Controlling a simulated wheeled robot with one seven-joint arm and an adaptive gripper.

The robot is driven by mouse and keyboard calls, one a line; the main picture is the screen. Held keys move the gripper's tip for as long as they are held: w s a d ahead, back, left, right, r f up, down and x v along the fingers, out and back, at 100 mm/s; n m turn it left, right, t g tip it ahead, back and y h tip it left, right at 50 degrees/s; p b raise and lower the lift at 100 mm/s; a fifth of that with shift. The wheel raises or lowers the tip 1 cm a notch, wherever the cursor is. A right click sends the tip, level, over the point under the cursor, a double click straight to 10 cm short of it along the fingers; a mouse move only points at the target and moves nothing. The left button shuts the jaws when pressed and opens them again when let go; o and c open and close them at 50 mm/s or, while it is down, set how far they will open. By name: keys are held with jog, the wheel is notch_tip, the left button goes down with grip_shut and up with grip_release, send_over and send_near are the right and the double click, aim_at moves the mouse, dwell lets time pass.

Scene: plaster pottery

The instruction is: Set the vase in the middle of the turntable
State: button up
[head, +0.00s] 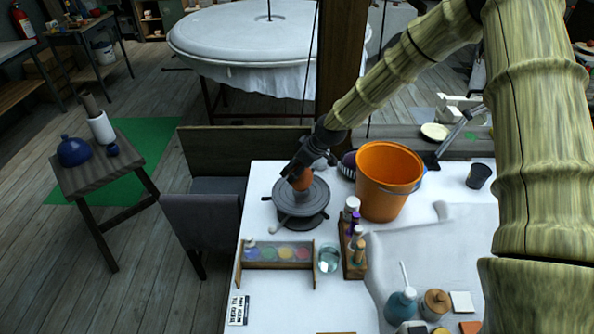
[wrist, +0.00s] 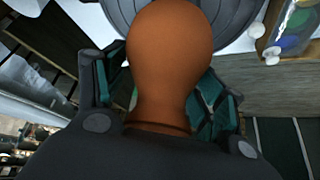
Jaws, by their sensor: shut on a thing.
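The vase (head: 301,180) is a small orange-brown round-bodied pot, seen at the turntable in the head view. My gripper (head: 299,169) is shut on it from above. In the wrist view the vase (wrist: 170,60) fills the middle, its narrower neck between the two teal finger pads of my gripper (wrist: 165,105). The turntable (head: 315,196) is a grey round disc on a stand on the white table. The vase is over the disc, toward its left and back as seen in the head view. I cannot tell whether its base touches the disc.
An orange bucket (head: 388,178) stands close to the right of the turntable. A paint rack (head: 278,253), a glass of water (head: 328,259) and a wooden bottle holder (head: 354,255) stand in front. A grey chair (head: 205,222) is at the table's left edge.

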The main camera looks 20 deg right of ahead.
jog(key=shift+f, duration=1)
jog(key=shift+f, duration=0.25)
jog(key=o, duration=1.2)
jog(key=shift+r, duration=0.3)
jog(key=shift+b+v, duration=1.5)
jog(key=shift+v, duration=4.5)
